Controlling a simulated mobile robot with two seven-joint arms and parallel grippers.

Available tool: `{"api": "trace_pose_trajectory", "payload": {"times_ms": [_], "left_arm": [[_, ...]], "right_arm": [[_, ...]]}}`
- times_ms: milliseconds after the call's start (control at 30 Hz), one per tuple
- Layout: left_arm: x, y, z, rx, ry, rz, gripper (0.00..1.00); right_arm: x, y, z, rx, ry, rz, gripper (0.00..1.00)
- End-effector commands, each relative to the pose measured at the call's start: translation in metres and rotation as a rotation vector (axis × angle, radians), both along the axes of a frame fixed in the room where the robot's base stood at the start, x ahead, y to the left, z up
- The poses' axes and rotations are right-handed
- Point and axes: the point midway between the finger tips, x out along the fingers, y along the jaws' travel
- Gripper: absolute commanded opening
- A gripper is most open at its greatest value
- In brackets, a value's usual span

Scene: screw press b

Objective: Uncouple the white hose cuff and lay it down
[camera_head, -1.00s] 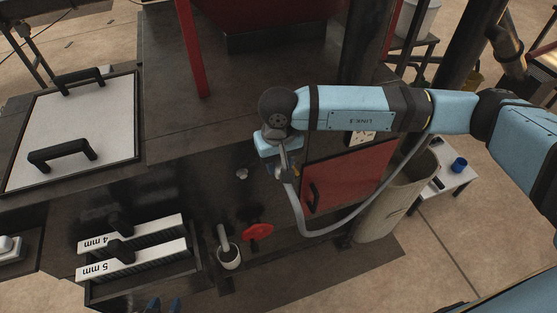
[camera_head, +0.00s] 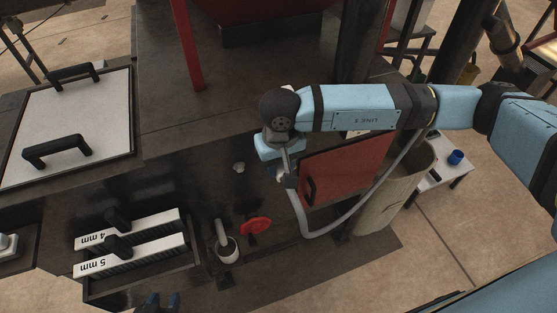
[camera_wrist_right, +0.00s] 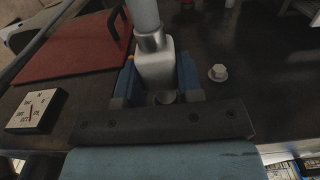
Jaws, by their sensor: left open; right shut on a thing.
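The white hose cuff (camera_wrist_right: 157,66) sits between the blue fingers of my right gripper (camera_wrist_right: 157,76), which is shut on it. A metal collar (camera_wrist_right: 151,42) joins the cuff to the pale grey hose (camera_wrist_right: 143,12). A round metal part shows at the cuff's near end; I cannot tell whether the two are joined. In the head view, my right arm hides most of the cuff, and the hose (camera_head: 348,218) loops down and right past the red panel. My left gripper (camera_head: 162,301) is open and empty at the bottom edge, only its blue fingertips showing.
A red panel (camera_head: 345,170) with a black handle stands beside the hose. A small white knob (camera_head: 239,167) is on the dark surface, also in the wrist view (camera_wrist_right: 218,72). A red handwheel (camera_head: 256,226), a grey cup (camera_head: 228,248) and two labelled blocks (camera_head: 130,245) stand nearer.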

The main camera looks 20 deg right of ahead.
Motion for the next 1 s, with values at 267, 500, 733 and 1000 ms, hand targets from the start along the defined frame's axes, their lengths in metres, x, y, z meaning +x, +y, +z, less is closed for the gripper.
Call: {"api": "trace_pose_trajectory", "payload": {"times_ms": [267,500,733,1000], "left_arm": [[0.000,0.000,0.000,0.000,0.000,0.000,0.43],[0.000,0.000,-0.003,0.000,0.000,0.000,0.43],[0.000,0.000,-0.008,0.000,0.001,0.000,0.43],[0.000,0.000,-0.007,0.000,0.001,0.000,0.43]], "right_arm": [[-0.001,0.000,0.000,0.000,0.000,0.000,0.05],[-0.008,0.000,-0.001,0.000,0.000,-0.001,0.05],[-0.023,-0.001,-0.001,0.000,0.000,0.000,0.05],[-0.024,-0.001,0.000,0.000,0.000,0.000,0.05]]}}
